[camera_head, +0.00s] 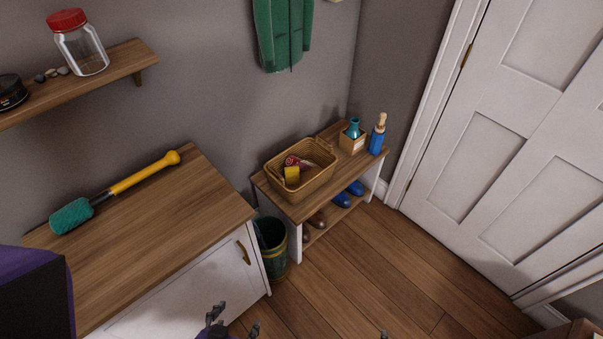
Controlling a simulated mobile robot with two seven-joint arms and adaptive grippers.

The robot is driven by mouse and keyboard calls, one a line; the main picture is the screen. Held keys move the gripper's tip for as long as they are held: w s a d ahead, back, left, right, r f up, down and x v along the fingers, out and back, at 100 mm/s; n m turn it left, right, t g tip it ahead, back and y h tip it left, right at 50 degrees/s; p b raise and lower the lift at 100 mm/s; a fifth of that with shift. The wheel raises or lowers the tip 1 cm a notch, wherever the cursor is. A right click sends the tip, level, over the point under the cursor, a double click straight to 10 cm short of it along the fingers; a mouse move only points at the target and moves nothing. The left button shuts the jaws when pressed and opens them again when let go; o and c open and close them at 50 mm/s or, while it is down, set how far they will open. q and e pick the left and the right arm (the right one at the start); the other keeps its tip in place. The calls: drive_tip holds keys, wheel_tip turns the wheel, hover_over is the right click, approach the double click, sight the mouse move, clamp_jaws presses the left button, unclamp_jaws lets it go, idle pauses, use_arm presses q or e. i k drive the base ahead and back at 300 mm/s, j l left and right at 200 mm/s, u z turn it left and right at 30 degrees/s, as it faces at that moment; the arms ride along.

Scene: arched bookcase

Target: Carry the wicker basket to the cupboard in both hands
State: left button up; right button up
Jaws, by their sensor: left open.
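The wicker basket (312,187) stands upright on the wooden top of a low shoe bench, with a yellow item and a red-and-white item inside it. A looped handle shows at its far right end. The cupboard (205,291) is white with a wooden top and a brass handle, at the left. My left gripper (233,324) shows at the bottom edge, open and empty, in front of the cupboard and well short of the basket. A small dark tip (384,335) at the bottom edge seems to be my right gripper; the rest is out of frame.
A teal duster with a yellow handle (145,177) lies on the cupboard top. A green bin (272,250) stands between cupboard and bench (270,196). A small wooden box (352,141) and blue bottle (377,140) stand right of the basket. The floor before the door is clear.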

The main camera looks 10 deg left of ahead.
sight(132, 239)
drive_tip(key=u, duration=0.55)
drive_tip(key=i+l+u, duration=0.4)
drive_tip(key=l+u, duration=0.15)
drive_tip(key=i+l+u, duration=0.25)
drive_tip(key=l, duration=0.15)
drive_tip(key=i+l, duration=0.1)
drive_tip(key=l, duration=0.25)
drive_tip(key=i+l, duration=0.1)
drive_tip(key=l, duration=0.2)
drive_tip(key=i+l+u, duration=0.1)
drive_tip(key=l, duration=0.25)
drive_tip(key=i+l, duration=0.1)
drive_tip(key=l, duration=0.2)
